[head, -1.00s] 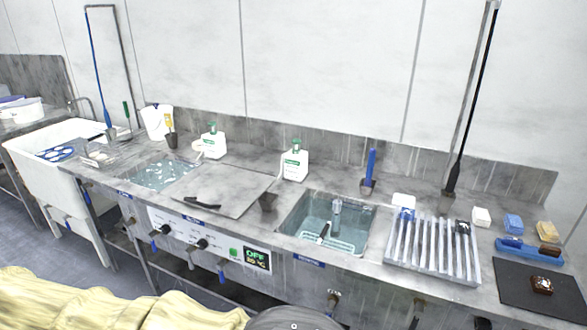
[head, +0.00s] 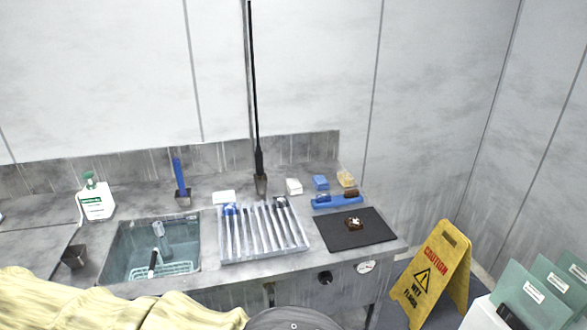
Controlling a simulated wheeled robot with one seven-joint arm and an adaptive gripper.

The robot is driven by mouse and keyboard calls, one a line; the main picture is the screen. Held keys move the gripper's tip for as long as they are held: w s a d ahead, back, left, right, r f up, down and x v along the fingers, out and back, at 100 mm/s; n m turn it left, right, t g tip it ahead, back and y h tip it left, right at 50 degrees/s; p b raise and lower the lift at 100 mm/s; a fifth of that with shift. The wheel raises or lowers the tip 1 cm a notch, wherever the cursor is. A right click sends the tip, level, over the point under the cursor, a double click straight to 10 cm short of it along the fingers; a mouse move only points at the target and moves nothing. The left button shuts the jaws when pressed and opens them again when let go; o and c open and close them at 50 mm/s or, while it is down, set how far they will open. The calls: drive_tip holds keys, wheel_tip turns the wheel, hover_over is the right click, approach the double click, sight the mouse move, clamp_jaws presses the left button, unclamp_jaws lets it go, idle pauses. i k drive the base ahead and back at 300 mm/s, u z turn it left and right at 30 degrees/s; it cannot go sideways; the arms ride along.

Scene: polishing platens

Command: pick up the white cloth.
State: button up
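A small white folded piece (head: 294,187), which looks like the white cloth, lies on the steel counter in the head view, behind the right end of the rack. A second, flatter white piece (head: 223,197) lies behind the rack's left end. I cannot tell for certain which of the two is the cloth. My gripper is not in view; only covered parts of my arm show at the bottom.
A slotted rack (head: 264,252) of long tools stands in front of the white pieces. A sink (head: 118,256) is left of it. A dark mat (head: 338,238) with a small brown object lies right. A yellow caution sign (head: 434,270) stands on the floor beyond the counter's right end.

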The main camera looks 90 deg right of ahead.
sight(292, 185)
drive_tip(key=z, duration=1.8)
